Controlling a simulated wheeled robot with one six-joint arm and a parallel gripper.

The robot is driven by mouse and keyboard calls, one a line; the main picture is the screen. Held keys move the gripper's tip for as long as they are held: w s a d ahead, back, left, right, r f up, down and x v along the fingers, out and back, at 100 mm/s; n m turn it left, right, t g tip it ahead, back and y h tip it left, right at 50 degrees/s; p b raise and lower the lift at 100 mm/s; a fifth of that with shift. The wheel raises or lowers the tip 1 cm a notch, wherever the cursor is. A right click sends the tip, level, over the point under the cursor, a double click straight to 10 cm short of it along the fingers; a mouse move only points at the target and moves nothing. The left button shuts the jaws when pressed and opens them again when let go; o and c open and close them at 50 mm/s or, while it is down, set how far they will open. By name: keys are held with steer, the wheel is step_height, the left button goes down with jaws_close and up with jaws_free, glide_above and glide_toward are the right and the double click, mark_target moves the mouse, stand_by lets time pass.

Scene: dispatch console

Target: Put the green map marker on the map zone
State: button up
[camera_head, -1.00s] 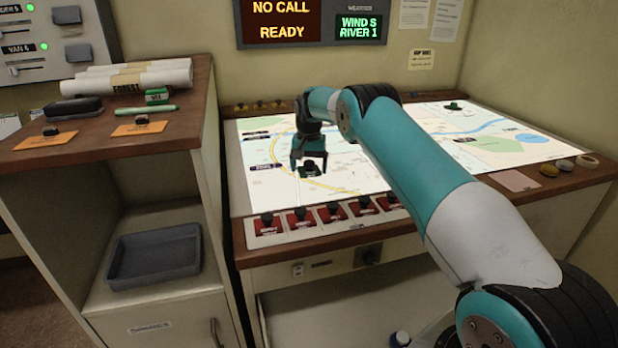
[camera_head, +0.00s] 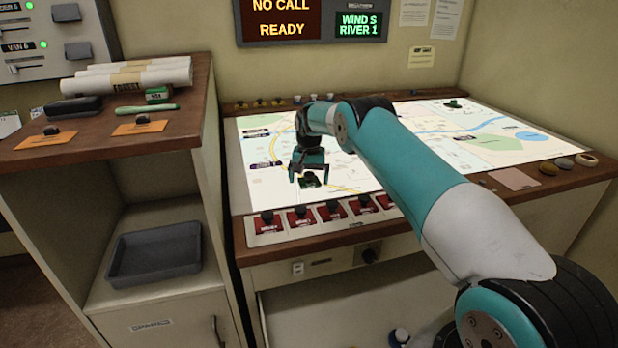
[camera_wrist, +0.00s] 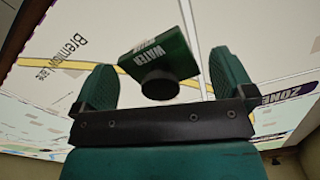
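The green map marker (camera_head: 311,181), with a dark top, sits on the left part of the lit map (camera_head: 400,175), near the yellow curved line. In the wrist view the marker (camera_wrist: 163,58) reads "WATER" and has a black round knob. My gripper (camera_head: 307,172) is over the map just above and behind the marker. Its two fingers are spread, with visible gaps between each finger and the marker in the wrist view. A dark label reading "ZONE" (camera_wrist: 285,96) shows on the map beside the right finger.
Another green marker (camera_head: 452,104) stands at the map's far right. A side cabinet (camera_head: 190,125) with rolled maps (camera_head: 125,78) stands at the left. Round pieces (camera_head: 565,163) lie at the right edge.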

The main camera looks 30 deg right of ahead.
mark_target(307, 175)
step_height(307, 175, up, 13)
steer(key=b, duration=0.2)
steer(key=s+a+r+n+y, duration=0.1)
steer(key=s+a+r+n, duration=0.35)
steer(key=s+a, duration=0.35)
steer(key=s+a+r+n, duration=0.3)
steer(key=s+a+r, duration=0.25)
steer(key=a, duration=0.45)
steer(key=s+a+n+y, duration=0.1)
steer(key=s+a+n, duration=0.2)
steer(key=s, duration=1.3)
steer(key=s+a+f+n+y, duration=0.1)
steer(key=s+a+n, duration=0.3)
steer(key=s, duration=1.2)
steer(key=a+y, duration=0.1)
steer(key=a, duration=0.3)
steer(key=shift+f, duration=0.15)
steer(key=shift+a, duration=0.1)
steer(key=shift+c, duration=0.5)
